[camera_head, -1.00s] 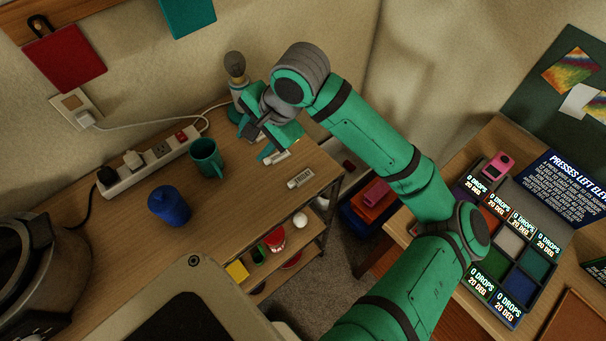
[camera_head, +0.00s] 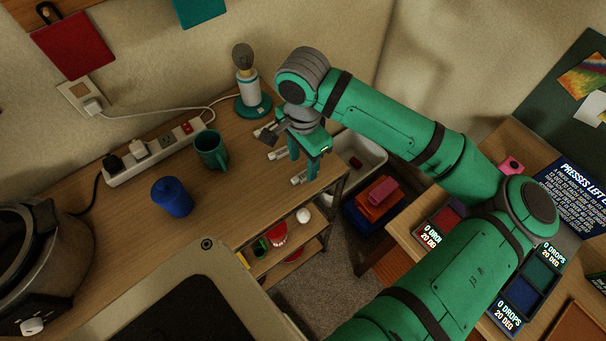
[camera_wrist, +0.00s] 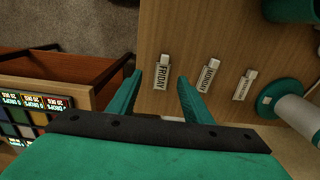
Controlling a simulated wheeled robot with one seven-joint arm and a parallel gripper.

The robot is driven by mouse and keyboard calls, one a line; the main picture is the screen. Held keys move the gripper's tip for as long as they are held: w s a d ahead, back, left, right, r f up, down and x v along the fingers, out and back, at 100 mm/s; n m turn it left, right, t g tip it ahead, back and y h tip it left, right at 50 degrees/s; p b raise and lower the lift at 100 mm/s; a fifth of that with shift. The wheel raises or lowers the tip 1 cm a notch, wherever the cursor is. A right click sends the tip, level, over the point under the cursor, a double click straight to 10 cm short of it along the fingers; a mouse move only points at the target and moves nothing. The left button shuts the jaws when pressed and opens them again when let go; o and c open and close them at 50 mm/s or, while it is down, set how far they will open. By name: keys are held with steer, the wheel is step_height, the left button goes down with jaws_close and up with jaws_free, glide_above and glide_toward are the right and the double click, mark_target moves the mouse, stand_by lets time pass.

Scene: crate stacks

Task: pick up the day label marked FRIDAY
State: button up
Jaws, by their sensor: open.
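The FRIDAY label (camera_wrist: 162,73) is a small white tag near the table edge. In the wrist view it stands between the two fingertips of my gripper (camera_wrist: 158,80), which is open with nothing held. In the head view the gripper (camera_head: 303,172) points down over the right end of the wooden table, and a white label (camera_head: 298,178) shows beside a finger, its text hidden. A MONDAY label (camera_wrist: 208,75) and a third label (camera_wrist: 244,85), too small to read surely, lie in a row to the right. Whether the fingers touch the FRIDAY label cannot be told.
A lamp-like item on a teal base (camera_head: 252,106) stands behind the labels. A green mug (camera_head: 211,150), a blue cup (camera_head: 172,197) and a power strip (camera_head: 155,155) lie left. The table's right edge is close to the gripper.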

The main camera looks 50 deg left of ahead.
mark_target(302, 176)
steer(key=f, duration=0.5)
steer(key=shift+w+a, duration=0.15)
steer(key=shift+a, duration=0.15)
steer(key=c, duration=1.1)
